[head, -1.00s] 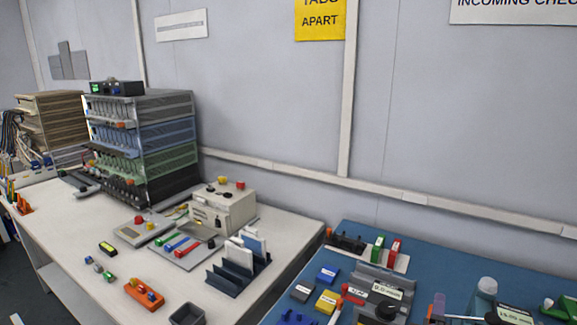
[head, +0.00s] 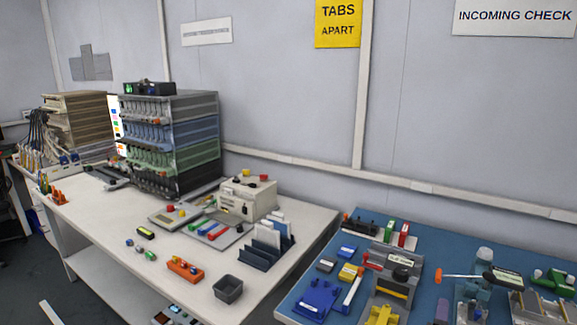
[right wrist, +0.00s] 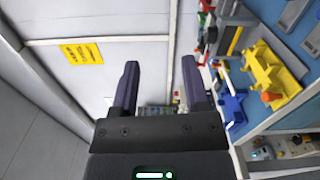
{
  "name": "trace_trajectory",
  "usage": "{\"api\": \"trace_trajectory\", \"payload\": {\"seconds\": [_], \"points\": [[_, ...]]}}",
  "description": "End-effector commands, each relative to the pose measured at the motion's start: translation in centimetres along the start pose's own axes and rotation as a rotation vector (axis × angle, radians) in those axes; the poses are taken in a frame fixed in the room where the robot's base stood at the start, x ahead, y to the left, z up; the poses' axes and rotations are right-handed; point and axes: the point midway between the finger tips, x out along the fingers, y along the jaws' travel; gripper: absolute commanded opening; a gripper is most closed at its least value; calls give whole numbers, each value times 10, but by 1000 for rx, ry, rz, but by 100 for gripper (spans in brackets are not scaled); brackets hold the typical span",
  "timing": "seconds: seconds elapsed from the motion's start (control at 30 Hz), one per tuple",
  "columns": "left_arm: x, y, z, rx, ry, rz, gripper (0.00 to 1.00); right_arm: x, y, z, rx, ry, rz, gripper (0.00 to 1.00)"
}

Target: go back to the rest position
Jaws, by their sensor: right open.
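My right gripper (head: 457,311) shows at the bottom edge of the head view, with only its two purple-grey fingertips in sight, in front of the blue bench (head: 345,235). In the right wrist view my right gripper (right wrist: 160,68) has its two dark fingers wide apart with nothing between them. It is beside the blue bench's fixtures, which lie to the right in that view. My left gripper is not in view.
On the white table stand a dark slotted rack (head: 266,252), a grey bin (head: 228,289) and an orange holder (head: 185,270).

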Motion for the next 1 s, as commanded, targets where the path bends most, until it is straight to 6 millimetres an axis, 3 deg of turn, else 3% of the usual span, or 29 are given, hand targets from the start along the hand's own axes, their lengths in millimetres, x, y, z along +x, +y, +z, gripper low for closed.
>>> {"api": "trace_trajectory", "payload": {"seconds": [0.27, 0.47, 0.7, 1.0], "points": [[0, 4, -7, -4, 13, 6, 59, -36, -38, 10, 217, -50, -223, 58], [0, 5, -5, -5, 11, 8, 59, -78, -73, 17, 411, -111, -458, 58], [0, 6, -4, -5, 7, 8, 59, -155, -110, 24, 662, -222, -828, 58], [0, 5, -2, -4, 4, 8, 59, -259, -119, 29, 889, -358, -1278, 58]]}}
